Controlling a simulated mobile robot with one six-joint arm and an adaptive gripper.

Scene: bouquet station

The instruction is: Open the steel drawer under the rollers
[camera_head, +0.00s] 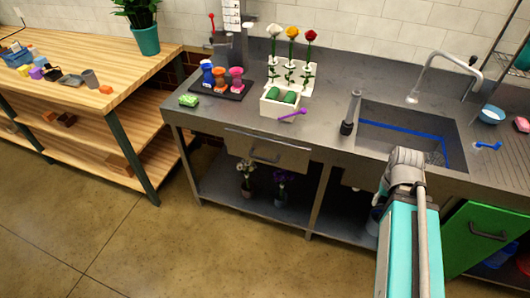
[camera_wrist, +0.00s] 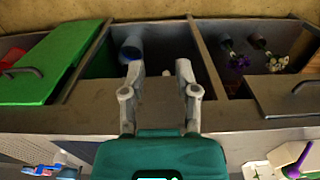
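The steel drawer (camera_head: 285,157) is under the countertop left of the sink, with a dark bar handle (camera_head: 265,158). Its front appears flush, so it looks shut. In the wrist view the drawer front (camera_wrist: 277,102) and handle (camera_wrist: 305,86) are at the right edge, partly cut off. My gripper (camera_wrist: 159,68) is open and empty, its two fingers apart in front of the open shelf space under the sink. It is to the side of the drawer and not touching the handle. In the head view my arm hides the fingers. Blue, orange and pink rollers (camera_head: 236,76) stand on the counter above the drawer.
The sink (camera_head: 400,135) and faucet (camera_head: 413,95) are right of the drawer. A green door (camera_head: 480,235) is at lower right. Potted flowers (camera_head: 246,178) stand on the shelf below the drawer. A wooden table (camera_head: 120,65) is at left. The floor (camera_head: 190,250) before the drawer is clear.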

